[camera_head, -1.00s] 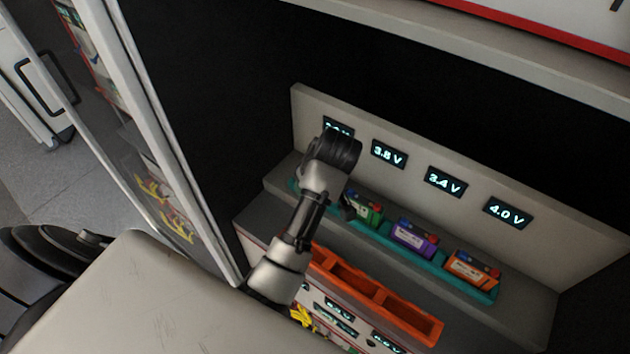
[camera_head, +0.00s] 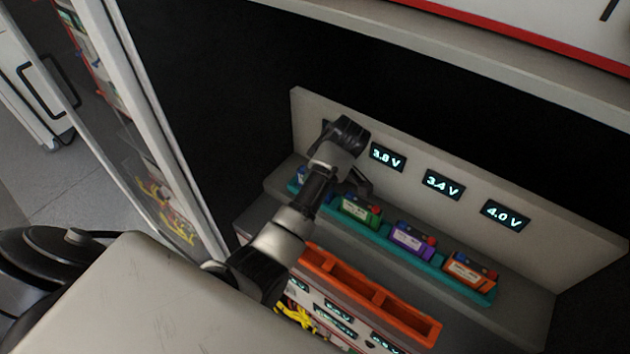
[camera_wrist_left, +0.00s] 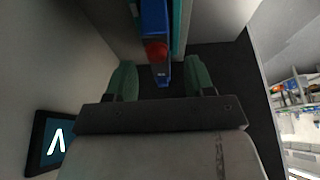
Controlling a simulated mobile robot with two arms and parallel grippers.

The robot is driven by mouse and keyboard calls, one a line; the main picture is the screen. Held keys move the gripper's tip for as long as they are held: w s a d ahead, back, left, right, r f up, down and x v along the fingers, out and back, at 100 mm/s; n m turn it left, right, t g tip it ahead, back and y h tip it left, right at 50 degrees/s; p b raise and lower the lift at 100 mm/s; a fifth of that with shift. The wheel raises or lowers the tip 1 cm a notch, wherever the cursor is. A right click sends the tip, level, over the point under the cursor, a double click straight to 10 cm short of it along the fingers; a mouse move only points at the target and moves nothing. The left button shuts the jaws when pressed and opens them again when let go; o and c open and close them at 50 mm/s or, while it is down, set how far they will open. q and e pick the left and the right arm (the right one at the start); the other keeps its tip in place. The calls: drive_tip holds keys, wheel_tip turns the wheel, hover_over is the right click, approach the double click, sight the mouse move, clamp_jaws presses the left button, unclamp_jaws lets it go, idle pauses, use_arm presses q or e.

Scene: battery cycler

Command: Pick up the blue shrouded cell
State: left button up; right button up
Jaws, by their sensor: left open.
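The blue shrouded cell (camera_head: 302,176) is at the left end of the teal tray (camera_head: 425,256), mostly hidden behind my left arm in the head view. In the left wrist view the blue cell (camera_wrist_left: 155,28) shows with a red terminal, lying ahead of and roughly between the two green fingers. My left gripper (camera_wrist_left: 161,80) is open and empty, its fingers on either side of the cell's near end. Whether the fingers touch it I cannot tell. In the head view my left gripper (camera_head: 354,183) is above the tray's left part. My right gripper is not in view.
A green cell (camera_head: 361,211), a purple cell (camera_head: 412,239) and an orange cell (camera_head: 470,270) sit along the tray to the right. Voltage displays line the grey panel (camera_head: 410,155) behind. An empty orange bin (camera_head: 372,293) is in front, below the shelf.

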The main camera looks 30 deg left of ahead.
use_arm(q)
drive_tip(key=shift+x, duration=1.35)
drive_tip(key=shift+r, duration=0.1)
clamp_jaws()
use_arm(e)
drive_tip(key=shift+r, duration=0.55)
use_arm(q)
drive_tip(key=shift+r, duration=0.1)
wheel_tip(320, 180, up, 6)
drive_tip(key=shift+w+r+b, duration=0.1)
drive_tip(key=shift+r+b, duration=0.15)
drive_tip(key=shift+b, duration=0.9)
drive_tip(key=shift+r+p, duration=0.55)
drive_tip(key=shift+r, duration=1.2)
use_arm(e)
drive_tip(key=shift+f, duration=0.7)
